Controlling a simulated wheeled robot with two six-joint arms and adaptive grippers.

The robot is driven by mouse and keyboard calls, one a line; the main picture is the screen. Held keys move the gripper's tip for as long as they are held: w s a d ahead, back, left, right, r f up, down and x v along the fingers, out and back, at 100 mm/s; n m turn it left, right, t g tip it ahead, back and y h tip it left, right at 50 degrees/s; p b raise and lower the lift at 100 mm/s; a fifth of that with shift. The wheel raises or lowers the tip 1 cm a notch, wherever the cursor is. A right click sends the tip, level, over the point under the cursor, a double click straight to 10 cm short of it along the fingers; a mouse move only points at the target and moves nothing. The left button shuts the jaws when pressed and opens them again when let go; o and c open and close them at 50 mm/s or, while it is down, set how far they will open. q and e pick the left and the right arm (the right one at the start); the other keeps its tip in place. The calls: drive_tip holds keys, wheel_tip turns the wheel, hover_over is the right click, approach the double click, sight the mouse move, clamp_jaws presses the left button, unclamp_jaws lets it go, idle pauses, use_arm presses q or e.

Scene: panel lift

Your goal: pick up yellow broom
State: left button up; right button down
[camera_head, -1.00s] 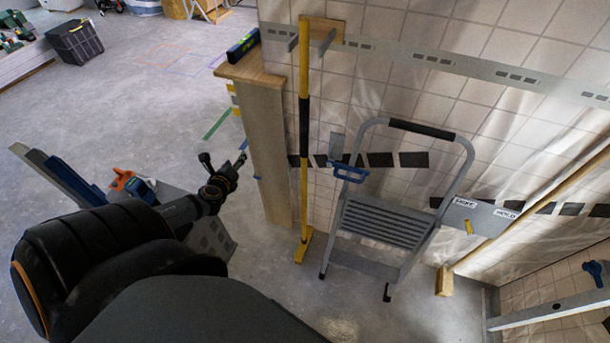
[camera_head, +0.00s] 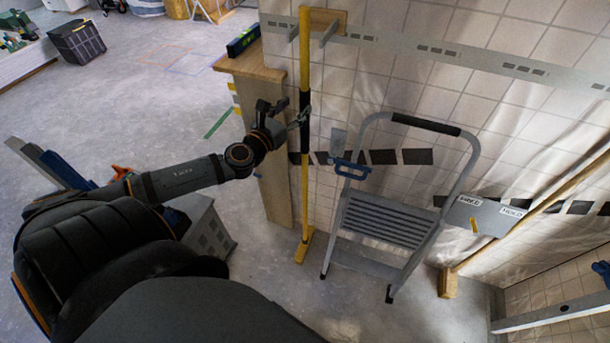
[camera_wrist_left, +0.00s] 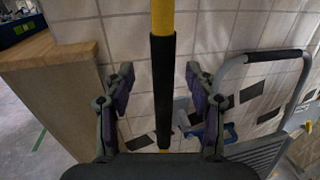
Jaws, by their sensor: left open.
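The yellow broom (camera_head: 305,190) stands upright against the tiled wall, its yellow head (camera_head: 304,246) on the floor and a black grip sleeve on its shaft. Its top is at a wooden wall bracket (camera_head: 327,20). My left gripper (camera_head: 289,113) is open at the height of the black sleeve. In the left wrist view the shaft with the black sleeve (camera_wrist_left: 163,88) runs between the two open fingers (camera_wrist_left: 158,85), with a gap on both sides. I cannot tell how deep the shaft sits between them. My right gripper is not in view.
A wooden-topped half wall (camera_head: 272,160) is close on the left, with a spirit level (camera_head: 243,41) on top. Open floor lies further left.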

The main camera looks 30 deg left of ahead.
sight(302, 103)
use_arm(q)
drive_tip(key=w+p, duration=0.1)
drive_tip(key=w, duration=0.3)
drive_tip(key=shift+w+r, duration=0.15)
drive_tip(key=shift+w, duration=0.1)
drive_tip(key=shift+w+d, duration=0.15)
drive_tip(key=shift+w, duration=0.15)
drive_tip(key=c, duration=1.1)
clamp_jaws()
